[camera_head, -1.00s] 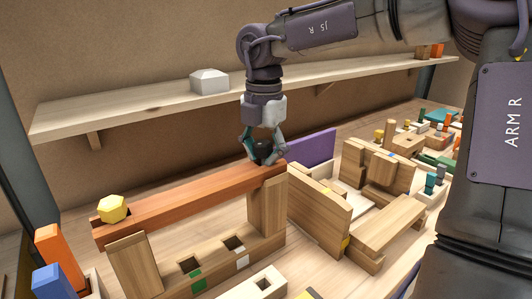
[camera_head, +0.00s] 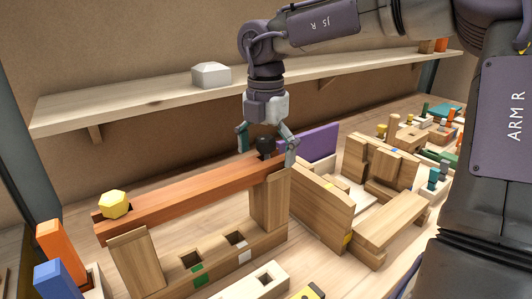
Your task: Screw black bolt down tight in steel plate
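The black bolt (camera_head: 265,144) stands upright at the right end of a reddish-brown beam (camera_head: 190,199), with its dark head above the beam's top. I see no steel plate; the part under the bolt looks like wood. My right gripper (camera_head: 267,148) is above that end, pointing down and open, with one finger on each side of the bolt head and apart from it. Whether the bolt head touches the beam is hard to tell. My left gripper is not in view.
The beam lies across wooden uprights, with a yellow knob (camera_head: 114,204) on its left end. A purple panel (camera_head: 317,144) and wooden blocks (camera_head: 390,221) stand close on the right. A shelf (camera_head: 150,108) with a white block (camera_head: 211,75) runs behind.

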